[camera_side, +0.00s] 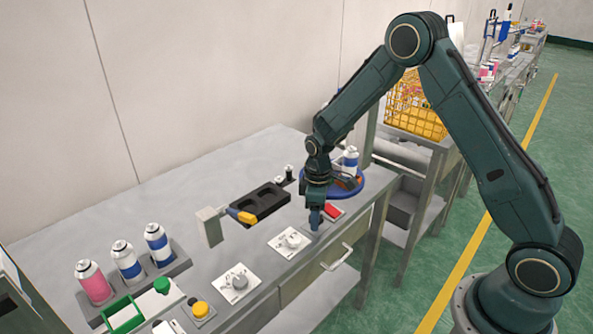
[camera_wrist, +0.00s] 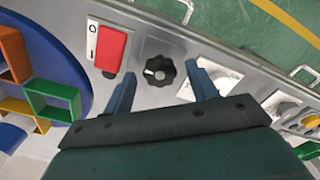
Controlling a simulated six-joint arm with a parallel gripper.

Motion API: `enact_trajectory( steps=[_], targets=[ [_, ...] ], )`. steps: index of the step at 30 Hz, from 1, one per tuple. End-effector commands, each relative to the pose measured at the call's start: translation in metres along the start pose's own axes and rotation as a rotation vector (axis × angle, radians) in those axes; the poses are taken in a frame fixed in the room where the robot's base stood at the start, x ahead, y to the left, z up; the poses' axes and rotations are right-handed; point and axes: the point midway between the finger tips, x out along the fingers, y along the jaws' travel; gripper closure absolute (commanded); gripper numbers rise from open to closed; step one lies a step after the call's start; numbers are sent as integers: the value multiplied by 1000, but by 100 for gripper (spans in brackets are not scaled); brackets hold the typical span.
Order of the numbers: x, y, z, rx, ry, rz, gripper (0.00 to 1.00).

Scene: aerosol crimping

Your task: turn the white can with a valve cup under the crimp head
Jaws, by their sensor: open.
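My gripper (camera_side: 315,222) points down over the front of the bench. In the wrist view my gripper (camera_wrist: 160,74) is open, with one blue finger on each side of a black knob (camera_wrist: 159,71); I cannot tell whether they touch it. A round blue turntable (camera_wrist: 78,80) with coloured compartments is to the left of the knob. In the side view the turntable (camera_side: 361,186) is partly behind my gripper, and a white-and-blue can (camera_side: 350,159) stands at it. I cannot make out a valve cup or tell which part is the crimp head.
A red switch (camera_wrist: 111,50) sits left of the knob. White plates with dials (camera_side: 291,242) (camera_side: 239,283) lie along the front. A rack holds a pink can (camera_side: 94,284) and two blue-and-white cans (camera_side: 127,262) (camera_side: 158,245).

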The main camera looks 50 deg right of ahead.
Motion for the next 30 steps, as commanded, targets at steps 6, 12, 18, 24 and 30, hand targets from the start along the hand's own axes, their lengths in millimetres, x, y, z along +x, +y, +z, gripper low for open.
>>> enact_trajectory(
  steps=[6, 12, 18, 24, 30],
  targets=[
    [0, 0, 0, 0, 0, 0, 68],
    [0, 0, 0, 0, 0, 0, 87],
    [0, 0, 0, 19, 0, 0, 87],
    [-1, 0, 0, 83, 0, 0, 87],
    [-1, 0, 0, 205, 0, 0, 87]
  ],
)
